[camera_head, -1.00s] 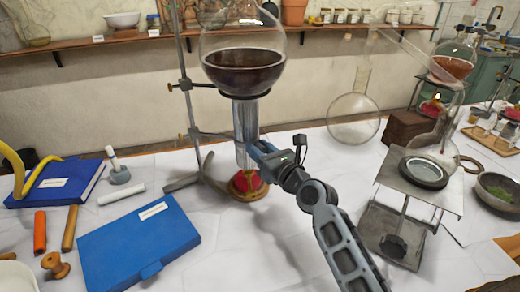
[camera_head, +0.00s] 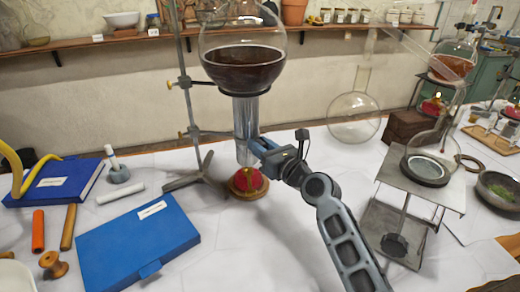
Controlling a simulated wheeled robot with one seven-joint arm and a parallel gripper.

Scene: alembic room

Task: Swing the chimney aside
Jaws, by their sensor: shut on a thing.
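The chimney (camera_head: 244,125) is a clear, shiny upright tube below the round flask of dark liquid (camera_head: 243,68). My gripper (camera_head: 255,147) is at the lower right side of the chimney and is shut on it; the fingertips are partly hidden. The chimney's lower end is just above the red burner (camera_head: 248,183), which stands on the table. A thin gap seems to show between them. The flask sits in a ring on the retort stand (camera_head: 189,110), to the left of the chimney.
The stand's tripod foot (camera_head: 200,178) lies left of the burner. A blue case (camera_head: 137,242) lies at the front left. An empty round flask (camera_head: 353,117) stands behind right, and a metal platform (camera_head: 420,185) is at the right. Bare white table lies between the case and my arm.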

